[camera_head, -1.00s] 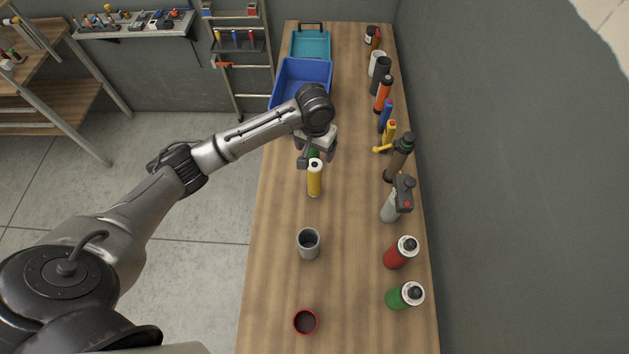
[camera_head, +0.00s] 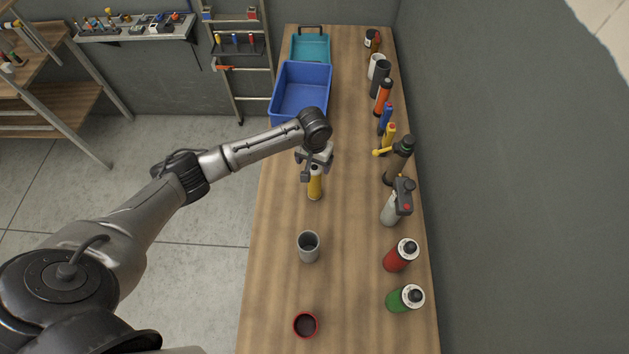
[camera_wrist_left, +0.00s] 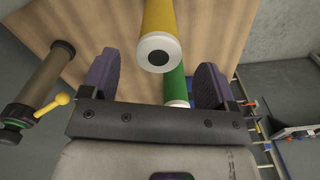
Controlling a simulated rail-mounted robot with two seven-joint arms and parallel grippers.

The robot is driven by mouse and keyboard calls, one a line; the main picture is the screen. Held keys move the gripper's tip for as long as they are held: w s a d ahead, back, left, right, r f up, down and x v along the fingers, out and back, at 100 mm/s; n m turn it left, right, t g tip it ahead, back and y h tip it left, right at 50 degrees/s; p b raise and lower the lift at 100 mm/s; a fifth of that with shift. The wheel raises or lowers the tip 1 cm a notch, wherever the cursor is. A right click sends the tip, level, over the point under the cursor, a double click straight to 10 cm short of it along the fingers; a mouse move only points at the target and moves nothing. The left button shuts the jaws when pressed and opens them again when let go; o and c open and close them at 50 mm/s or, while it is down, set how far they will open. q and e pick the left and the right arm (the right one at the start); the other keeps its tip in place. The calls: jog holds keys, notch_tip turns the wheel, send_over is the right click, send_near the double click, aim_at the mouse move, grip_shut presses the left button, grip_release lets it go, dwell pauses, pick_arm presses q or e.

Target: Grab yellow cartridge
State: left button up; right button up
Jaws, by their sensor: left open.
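The yellow cartridge (camera_head: 315,188) stands on the wooden bench, its top partly covered by my left gripper in the head view. In the left wrist view the yellow cartridge (camera_wrist_left: 158,30) shows its white end with a black centre, just beyond the fingers. My left gripper (camera_head: 316,166) is open, and its two dark fingers (camera_wrist_left: 156,78) show apart in the wrist view. A green cylinder (camera_wrist_left: 175,86) shows between them, close to the yellow one. Contact with either cylinder cannot be told. My right gripper is not in view.
A grey cup (camera_head: 309,247) and a red cup (camera_head: 305,325) stand nearer on the bench. A blue bin (camera_head: 273,107) is at the far end. Several bottles and tools, including a red bottle (camera_head: 398,258), line the wall side.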

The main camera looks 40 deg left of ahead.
aim_at(314, 167)
pick_arm(q)
jog(key=shift+f, duration=2.15)
jog(key=shift+c, duration=0.2)
jog(key=c, duration=1.3)
jog(key=shift+r, duration=0.15)
